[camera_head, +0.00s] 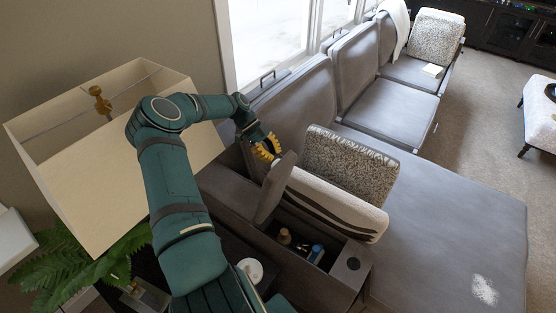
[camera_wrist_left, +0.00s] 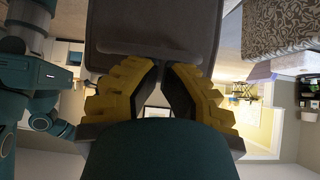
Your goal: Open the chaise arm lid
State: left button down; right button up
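The chaise arm lid (camera_head: 274,190) is a grey padded panel, tilted up steeply at the far end of the arm's storage compartment (camera_head: 325,283). The open front part of the compartment shows a small tan-topped bottle and a blue item. My left gripper (camera_head: 267,148), with yellow fingers, is at the raised lid's upper end, on its back side. In the left wrist view, the lid (camera_wrist_left: 155,22) fills the top centre just beyond the fingers (camera_wrist_left: 161,66). Their tips are close together at its edge; whether they grip it is unclear. My right gripper is not in view.
A striped pale cushion (camera_head: 335,204) and a speckled cushion (camera_head: 350,165) lie right beside the arm. The grey chaise seat (camera_head: 455,225) extends right. A large lampshade (camera_head: 110,170) and a fern (camera_head: 75,262) stand close at left. A cup holder (camera_head: 353,264) is in the arm's front end.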

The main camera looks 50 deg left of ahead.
pick_arm(q)
jog(key=shift+s+a+f, duration=0.1)
jog(key=shift+f, duration=0.05)
dwell(0.3)
notch_tip(320, 180, up, 10)
dwell(0.4)
jog(key=w+d+f+n+y+b, duration=0.1)
jog(key=w+d+f+n, duration=0.15)
jog(key=d+f, duration=0.55)
jog(key=w+d+f+n+g+b, duration=0.1)
jog(key=w+d+f+n, duration=0.15)
jog(key=d, duration=0.85)
jog(key=w+d+f+n+y+b, duration=0.1)
jog(key=d+f+n, duration=0.2)
jog(key=d+f, duration=0.5)
jog(key=s+d+f+n+y, duration=0.1)
jog(key=s+d+f+n, duration=0.1)
jog(key=s+d, duration=0.3)
jog(key=s+d+f+n+y+b, duration=0.1)
jog(key=s+d+f+n, duration=0.1)
jog(key=s+d+n, duration=0.2)
jog(key=s+d+f+n+t+y+b, duration=0.1)
jog(key=s+d+f+n, duration=0.1)
jog(key=s+d, duration=0.3)
jog(key=shift+s+d+f+n, duration=0.3)
jog(key=shift+d+f+n, duration=0.1)
jog(key=shift+d+n, duration=0.4)
